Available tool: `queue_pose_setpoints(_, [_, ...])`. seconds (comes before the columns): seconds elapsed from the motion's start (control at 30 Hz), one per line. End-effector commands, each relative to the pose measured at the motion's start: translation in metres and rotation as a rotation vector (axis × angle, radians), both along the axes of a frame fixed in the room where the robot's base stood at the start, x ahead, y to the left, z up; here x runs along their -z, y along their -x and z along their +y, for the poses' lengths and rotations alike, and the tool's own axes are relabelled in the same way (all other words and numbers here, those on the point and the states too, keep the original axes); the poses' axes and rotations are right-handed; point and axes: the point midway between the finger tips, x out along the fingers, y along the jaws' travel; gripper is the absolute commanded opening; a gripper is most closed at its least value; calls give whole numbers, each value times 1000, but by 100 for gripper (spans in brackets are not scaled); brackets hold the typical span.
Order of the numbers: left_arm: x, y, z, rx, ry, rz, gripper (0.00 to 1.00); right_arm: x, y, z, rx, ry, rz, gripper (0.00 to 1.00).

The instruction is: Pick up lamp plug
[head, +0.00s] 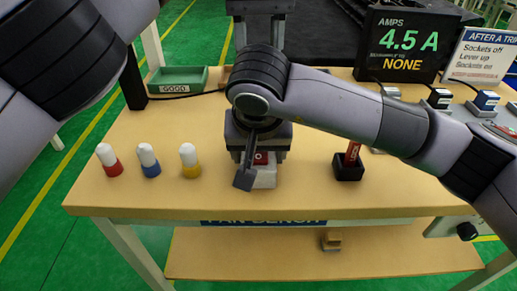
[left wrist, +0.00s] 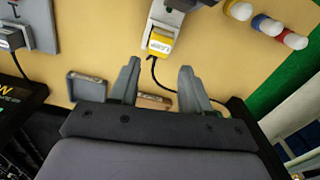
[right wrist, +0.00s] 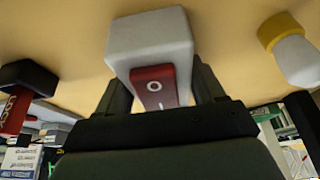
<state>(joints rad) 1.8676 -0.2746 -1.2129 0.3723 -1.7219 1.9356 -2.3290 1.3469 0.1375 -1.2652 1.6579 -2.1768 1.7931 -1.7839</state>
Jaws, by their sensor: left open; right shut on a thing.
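A yellow plug (left wrist: 161,42) with partly readable lettering, apparently the lamp plug, sits at the end of a white switch block (left wrist: 167,14), a black cord leading from it. In the head view the plug is hidden behind my right arm. My left gripper (left wrist: 160,80) is open and empty, its fingertips just short of the plug; it is outside the head view. My right gripper (head: 258,165) points down and is shut on the white block, which shows its red rocker switch in the right wrist view (right wrist: 150,45).
Red, blue and yellow white-topped pieces (head: 147,160) stand left. A black holder with a red lock piece (head: 348,165) is right. A green GOOD tray (head: 178,80) is at back left. The amps display (head: 408,45) and other plugs (head: 487,100) are at back right.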

Motion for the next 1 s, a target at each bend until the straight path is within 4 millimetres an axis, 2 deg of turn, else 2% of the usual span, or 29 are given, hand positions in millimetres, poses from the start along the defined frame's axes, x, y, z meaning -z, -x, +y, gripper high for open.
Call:
queue_pose_setpoints(0.13, [7, -2, 1, -24, 30, 17, 68, -1, 0, 0, 0, -1, -1, 25])
queue_pose_setpoints(0.27, [27, -7, 3, -112, 129, 69, 68, -1, 0, 0, 1, -1, -2, 25])
queue_pose_setpoints(0.4, [54, -13, 11, -295, 300, 172, 68, -1, 0, 0, 1, -1, -2, 25])
queue_pose_setpoints(0.53, [73, -17, 25, -501, 460, 285, 68, -1, 0, 0, 1, -1, -2, 25])
queue_pose_setpoints(0.67, [79, -14, 32, -684, 616, 403, 68, -1, 0, 0, 0, -1, -2, 25])
queue_pose_setpoints(1.0, [75, -1, 79, -1118, 900, 725, 68, -1, 0, 0, 0, -1, -2, 25])
